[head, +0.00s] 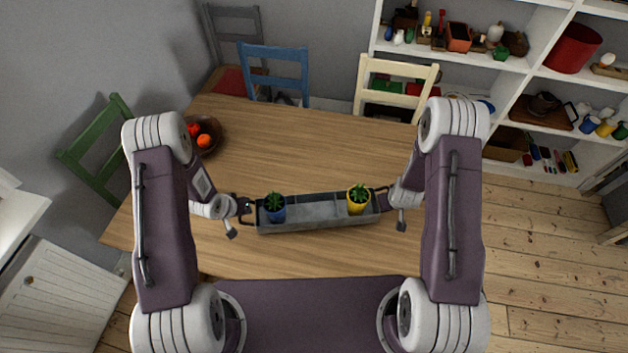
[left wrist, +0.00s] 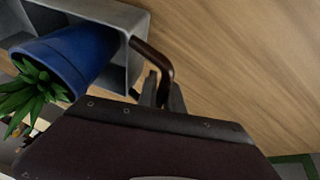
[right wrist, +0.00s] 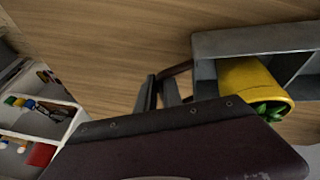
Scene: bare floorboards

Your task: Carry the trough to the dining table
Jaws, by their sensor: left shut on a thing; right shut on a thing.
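A long grey metal trough (head: 318,214) with a dark handle at each end is over the wooden dining table (head: 290,150), level; I cannot tell whether it touches the top. A blue pot (head: 275,213) with a green plant stands in its left part and a yellow pot (head: 357,205) with a plant in its right part. My left gripper (head: 243,206) is shut on the left handle (left wrist: 155,60). My right gripper (head: 388,197) is shut on the right handle (right wrist: 175,72). The blue pot (left wrist: 65,57) and yellow pot (right wrist: 250,85) also show in the wrist views.
A brown bowl (head: 207,130) with red and orange fruit stands at the table's left. Green (head: 95,150), blue (head: 275,65) and cream (head: 395,80) chairs stand around the table. White shelves (head: 540,70) fill the back right. The tabletop behind the trough is clear.

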